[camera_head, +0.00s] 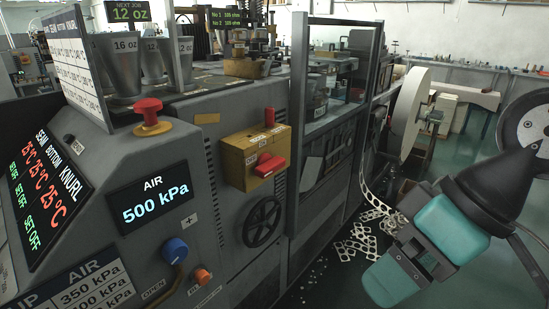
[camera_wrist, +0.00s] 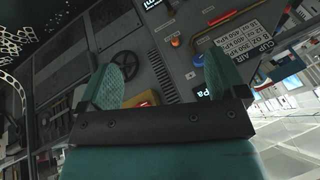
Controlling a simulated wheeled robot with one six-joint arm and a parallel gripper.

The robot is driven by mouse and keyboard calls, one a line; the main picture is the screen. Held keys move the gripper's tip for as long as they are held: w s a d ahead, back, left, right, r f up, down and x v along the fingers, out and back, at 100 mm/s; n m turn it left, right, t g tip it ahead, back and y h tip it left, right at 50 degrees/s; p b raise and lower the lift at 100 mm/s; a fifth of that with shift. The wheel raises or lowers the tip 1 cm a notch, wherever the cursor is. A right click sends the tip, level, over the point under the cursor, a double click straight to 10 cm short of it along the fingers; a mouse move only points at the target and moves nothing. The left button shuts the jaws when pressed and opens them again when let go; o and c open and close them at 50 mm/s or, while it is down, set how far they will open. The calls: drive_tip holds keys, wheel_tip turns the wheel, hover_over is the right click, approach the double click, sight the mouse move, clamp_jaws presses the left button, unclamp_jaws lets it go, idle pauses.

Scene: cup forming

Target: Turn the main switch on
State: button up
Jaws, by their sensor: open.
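A yellow switch box (camera_head: 240,160) is fixed to the grey machine's front. Its red rotary handle (camera_head: 269,165) lies nearly level, with small labels around it too small to read. In the wrist view the yellow box (camera_wrist: 138,98) shows partly between the fingers, its lower part hidden by my gripper's dark crossbar. My gripper (camera_head: 388,284) is at the lower right, well to the right of the box and apart from it, angled down and left. In the wrist view its two teal fingers (camera_wrist: 162,78) are spread with nothing between them.
A red mushroom button (camera_head: 149,112), a blue knob (camera_head: 175,249) and an air display reading 500 kPa (camera_head: 150,199) are left of the box. A black handwheel (camera_head: 262,222) sits below it. Punched metal strip (camera_head: 362,240) litters the floor between machine and gripper.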

drive_tip(key=shift+o, duration=0.5)
drive_tip(key=w+a+f+n+t+y+b, duration=0.2)
drive_tip(key=w+a+f+y+b, duration=0.1)
drive_tip(key=w+f+b, duration=0.3)
drive_tip(key=shift+w+a+y, duration=0.3)
drive_tip(key=shift+w+a, duration=0.45)
drive_tip(key=shift+w, duration=0.3)
drive_tip(key=t+y+b, duration=0.5)
drive_tip(key=t+b, duration=0.3)
drive_tip(key=b, duration=0.2)
approach(276, 166)
drive_tip(key=p+x, duration=0.5)
drive_tip(key=x, duration=0.6)
drive_tip(key=shift+a, duration=0.15)
drive_tip(key=c, duration=0.6)
